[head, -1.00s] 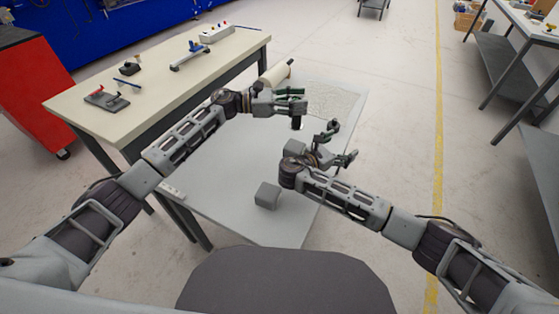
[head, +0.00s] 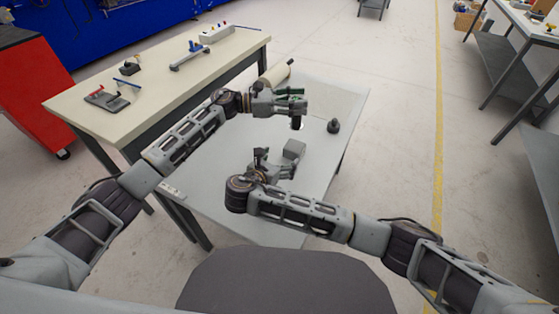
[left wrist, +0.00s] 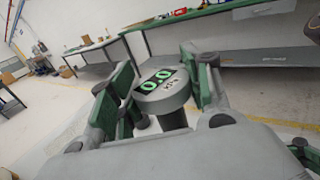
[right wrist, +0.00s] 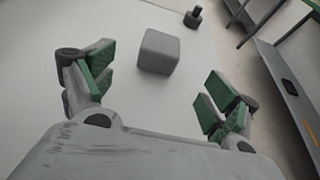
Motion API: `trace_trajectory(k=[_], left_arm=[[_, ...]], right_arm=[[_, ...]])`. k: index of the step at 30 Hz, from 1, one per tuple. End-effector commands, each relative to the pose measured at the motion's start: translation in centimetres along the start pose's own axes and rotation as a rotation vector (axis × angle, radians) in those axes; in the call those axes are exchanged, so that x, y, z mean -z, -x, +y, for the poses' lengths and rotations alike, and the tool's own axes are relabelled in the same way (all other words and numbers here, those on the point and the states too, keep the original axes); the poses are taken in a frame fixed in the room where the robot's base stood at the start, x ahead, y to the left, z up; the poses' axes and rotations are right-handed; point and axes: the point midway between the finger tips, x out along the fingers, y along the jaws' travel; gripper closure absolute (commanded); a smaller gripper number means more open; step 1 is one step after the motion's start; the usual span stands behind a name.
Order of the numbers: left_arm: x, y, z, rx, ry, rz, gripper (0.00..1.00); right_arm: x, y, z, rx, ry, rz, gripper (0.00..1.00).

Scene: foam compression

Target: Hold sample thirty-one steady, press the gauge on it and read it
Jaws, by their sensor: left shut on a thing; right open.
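My left gripper (head: 291,104) is shut on the gauge, a round grey head with a dark stem (head: 297,125) below it, above the far part of the light table. In the left wrist view the gauge (left wrist: 165,91) sits between the fingers, and its green display reads 0.0. A grey foam block (head: 294,150) lies on the table; no number is readable on it. My right gripper (head: 274,163) is open and empty, low beside this block. In the right wrist view the block (right wrist: 159,54) lies ahead of the spread fingers, apart from them.
A dark knobbed weight (head: 333,126) stands near the table's right edge. A pale roll (head: 275,75) lies at the table's far end. A beige bench (head: 160,80) with several tools stands at the left. The light table's (head: 330,100) far right part is clear.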

Motion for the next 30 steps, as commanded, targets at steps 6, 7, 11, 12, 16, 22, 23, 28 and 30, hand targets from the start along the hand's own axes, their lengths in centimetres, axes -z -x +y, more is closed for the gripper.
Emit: trace_trajectory(k=[6, 7, 11, 12, 16, 22, 23, 28, 30], left_arm=[[-0.1, 0.0, 0.0, 0.0, -0.001, -0.002, 0.85], [-0.1, 0.0, 0.0, 0.0, -0.001, -0.002, 0.85], [-0.1, 0.0, 0.0, 0.0, -0.001, -0.002, 0.85], [-0.1, 0.0, 0.0, 0.0, -0.001, -0.002, 0.85], [-0.1, 0.0, 0.0, 0.0, -0.001, -0.002, 0.85], [-0.1, 0.0, 0.0, 0.0, -0.001, -0.002, 0.85], [-0.1, 0.0, 0.0, 0.0, -0.001, -0.002, 0.85], [-0.1, 0.0, 0.0, 0.0, -0.001, -0.002, 0.85], [-0.1, 0.0, 0.0, 0.0, -0.001, -0.002, 0.85]], right_arm=[[0.0, -0.1, 0.0, 0.001, -0.001, -0.001, 0.12], [0.0, -0.2, 0.0, 0.002, -0.001, -0.001, 0.12], [0.0, -0.8, -0.1, 0.003, -0.001, -0.001, 0.12], [0.0, -1.0, -0.1, 0.004, -0.001, -0.002, 0.12], [-0.1, -2.1, -0.1, 0.003, -0.001, -0.002, 0.12], [0.0, -4.4, -0.1, 0.004, 0.001, -0.002, 0.12], [0.0, -4.8, -0.1, 0.003, 0.001, -0.002, 0.12], [-0.1, -6.8, -0.1, 0.004, -0.001, -0.003, 0.12], [-0.1, -7.7, -0.1, 0.003, -0.001, -0.003, 0.12]])
